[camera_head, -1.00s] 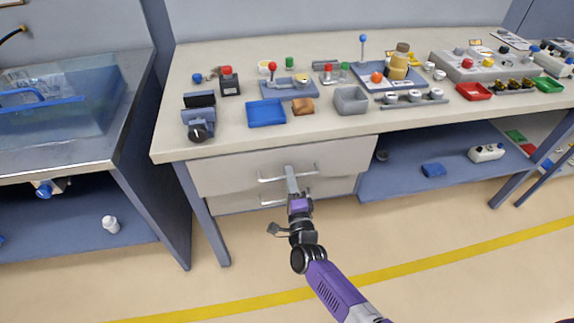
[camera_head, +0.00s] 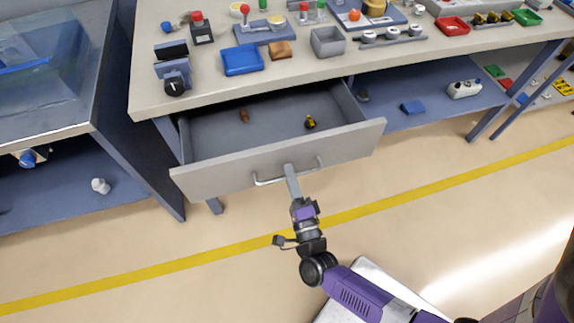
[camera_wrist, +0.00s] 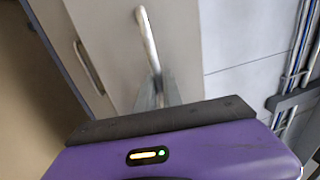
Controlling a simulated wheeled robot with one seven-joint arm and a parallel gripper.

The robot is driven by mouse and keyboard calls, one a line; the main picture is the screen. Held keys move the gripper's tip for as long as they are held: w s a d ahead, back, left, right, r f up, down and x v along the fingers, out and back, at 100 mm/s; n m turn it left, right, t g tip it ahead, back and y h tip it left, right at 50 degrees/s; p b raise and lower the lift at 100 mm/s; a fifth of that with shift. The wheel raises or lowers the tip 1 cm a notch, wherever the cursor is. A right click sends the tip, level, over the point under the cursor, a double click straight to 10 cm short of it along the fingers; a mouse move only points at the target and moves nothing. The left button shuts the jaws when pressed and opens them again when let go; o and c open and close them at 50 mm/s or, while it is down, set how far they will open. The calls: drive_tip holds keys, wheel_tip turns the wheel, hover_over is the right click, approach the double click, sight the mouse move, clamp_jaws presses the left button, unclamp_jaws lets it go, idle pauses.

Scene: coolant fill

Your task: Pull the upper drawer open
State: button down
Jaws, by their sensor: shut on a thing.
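The upper drawer (camera_head: 225,172) is pulled well out from under the workbench, and its grey inside shows in the head view. A small brown thing and a small yellow-and-black thing lie on its floor. My gripper (camera_head: 289,172) is shut on the drawer's bar handle (camera_head: 268,182), right of the front's centre. In the wrist view the handle (camera_wrist: 147,40) runs up from between my gripper's fingers (camera_wrist: 157,92). Another handle (camera_wrist: 88,67), on the lower drawer, shows to the left there. The lower drawer is hidden in the head view.
The floor in front is clear, with a yellow line (camera_head: 180,267). A sink bench stands at the left.

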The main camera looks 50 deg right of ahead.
drive_tip(key=shift+a, duration=0.1)
drive_tip(key=c, duration=1.8)
unclamp_jaws()
drive_tip(key=shift+s, duration=0.1)
drive_tip(key=shift+b+v, duration=0.75)
drive_tip(key=shift+v, duration=3.15)
